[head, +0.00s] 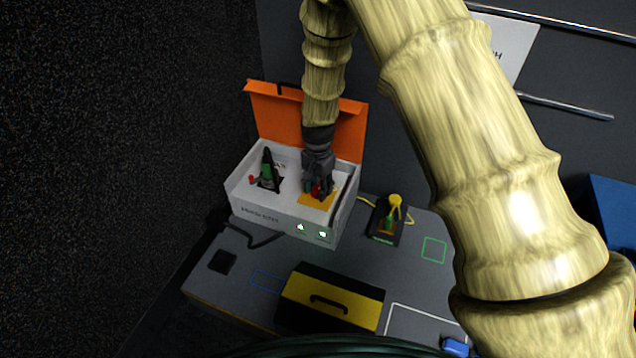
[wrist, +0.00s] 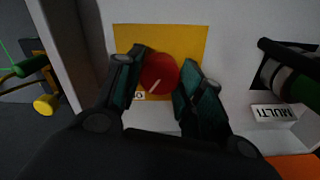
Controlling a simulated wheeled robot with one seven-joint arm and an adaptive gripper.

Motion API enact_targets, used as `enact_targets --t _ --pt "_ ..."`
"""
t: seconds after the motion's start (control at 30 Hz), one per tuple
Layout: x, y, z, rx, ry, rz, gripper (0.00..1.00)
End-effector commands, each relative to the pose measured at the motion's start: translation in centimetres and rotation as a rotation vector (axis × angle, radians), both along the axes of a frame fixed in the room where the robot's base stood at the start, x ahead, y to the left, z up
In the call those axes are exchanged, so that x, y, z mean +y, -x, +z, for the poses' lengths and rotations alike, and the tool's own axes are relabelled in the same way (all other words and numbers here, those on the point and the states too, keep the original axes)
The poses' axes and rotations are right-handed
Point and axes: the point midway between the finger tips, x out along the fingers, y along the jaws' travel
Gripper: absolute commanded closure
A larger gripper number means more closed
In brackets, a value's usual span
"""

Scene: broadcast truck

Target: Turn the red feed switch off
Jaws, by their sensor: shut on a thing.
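The red feed switch (wrist: 158,72) is a round red knob with a pale line on its face, set on a yellow plate (wrist: 195,42) inside the white box (head: 285,218). My gripper (wrist: 163,84) is down in the box, with one finger on each side of the knob, shut on it. The pale line on the knob is slanted. A small white label with a partly hidden mark sits by the left finger. In the head view my gripper (head: 319,188) covers most of the red knob.
Left in the box stands a black-and-green handle (head: 267,170) near a red part. The orange lid (head: 345,130) is open behind. A device with a yellow knob (head: 395,201) is right of the box. A black-and-yellow case (head: 330,290) lies in front.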

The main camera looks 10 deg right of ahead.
Motion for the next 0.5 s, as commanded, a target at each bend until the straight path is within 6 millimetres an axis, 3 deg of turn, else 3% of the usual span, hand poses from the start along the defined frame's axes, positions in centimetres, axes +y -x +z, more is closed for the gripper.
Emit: enact_targets --t 0.5 --pt "0.06 0.07 0.65 0.001 -0.002 0.337 0.86"
